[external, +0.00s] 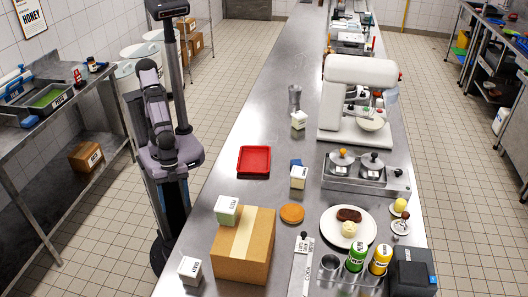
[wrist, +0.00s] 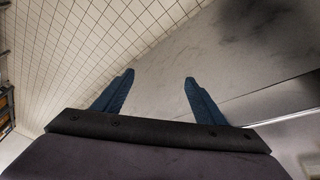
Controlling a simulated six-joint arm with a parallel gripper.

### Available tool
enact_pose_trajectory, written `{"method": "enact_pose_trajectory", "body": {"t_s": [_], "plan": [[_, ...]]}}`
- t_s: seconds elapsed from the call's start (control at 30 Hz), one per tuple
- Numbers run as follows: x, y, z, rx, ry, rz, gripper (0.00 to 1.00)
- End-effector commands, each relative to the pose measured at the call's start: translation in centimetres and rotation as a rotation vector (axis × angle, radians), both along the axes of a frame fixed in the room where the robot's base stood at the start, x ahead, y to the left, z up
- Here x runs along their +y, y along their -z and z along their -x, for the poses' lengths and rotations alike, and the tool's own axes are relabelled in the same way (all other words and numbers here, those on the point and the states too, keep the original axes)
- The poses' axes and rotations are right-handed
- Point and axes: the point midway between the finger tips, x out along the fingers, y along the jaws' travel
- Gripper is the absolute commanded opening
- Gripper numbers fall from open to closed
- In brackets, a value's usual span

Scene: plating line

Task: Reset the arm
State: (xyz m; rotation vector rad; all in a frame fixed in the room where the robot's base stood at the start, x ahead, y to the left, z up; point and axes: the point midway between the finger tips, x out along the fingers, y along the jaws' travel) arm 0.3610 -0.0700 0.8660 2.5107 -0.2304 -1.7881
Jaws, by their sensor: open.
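My gripper (wrist: 158,76) shows in the wrist view with its two blue fingers spread apart and nothing between them. Beyond the fingers are the bare grey steel surface and the tiled floor. In the external view my arm is folded close to its column at the left side of the long steel counter (external: 235,115). The fingers cannot be made out clearly there.
A plate (external: 335,232) and white mixer (external: 350,85) stand right. The counter's left edge is mostly clear.

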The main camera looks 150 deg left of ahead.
Motion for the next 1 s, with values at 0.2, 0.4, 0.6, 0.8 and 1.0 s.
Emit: {"method": "enact_pose_trajectory", "body": {"t_s": [0.2, 0.4, 0.6, 0.8, 1.0], "plan": [[5.8, 2.0, 6.5, 0.271, -0.063, -0.112, 0.65], [7.1, -2.3, 8.2, 0.336, -0.075, -0.143, 0.65], [7.0, -7.7, 8.1, 0.335, -0.075, -0.141, 0.65], [7.0, -13.5, 8.1, 0.334, -0.075, -0.14, 0.65], [7.0, -19.0, 8.1, 0.333, -0.076, -0.14, 0.65]]}}
